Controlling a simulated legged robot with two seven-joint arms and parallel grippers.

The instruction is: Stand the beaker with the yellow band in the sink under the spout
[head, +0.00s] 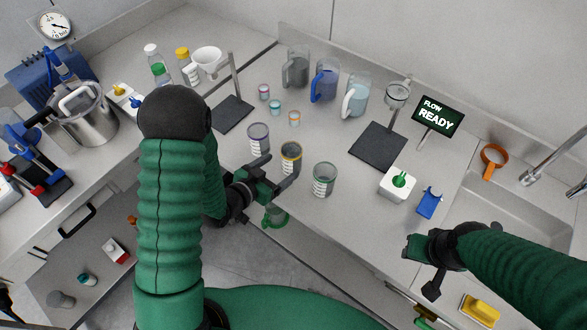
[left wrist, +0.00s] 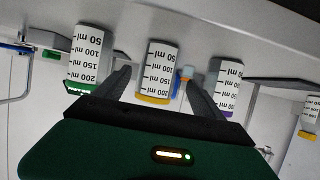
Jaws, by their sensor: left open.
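The beaker with the yellow band (head: 291,158) stands upright on the bench, between a beaker with a purple band (head: 259,138) and a beaker with a green band (head: 324,180). My left gripper (head: 277,172) is open in front of the yellow-banded beaker. In the left wrist view the yellow-banded beaker (left wrist: 158,70) appears between the two spread fingers, which are not closed on it. The sink (head: 510,215) is at the right, with a metal spout (head: 553,160) above its back edge. My right gripper (head: 422,268) is near the bench front, left of the sink; its jaw opening is unclear.
Three jugs (head: 326,80) stand along the back. A dark stand plate (head: 378,146), a white box with a green knob (head: 398,184) and a blue holder (head: 429,203) lie between the beakers and sink. An orange ring (head: 494,160) is at the sink's back.

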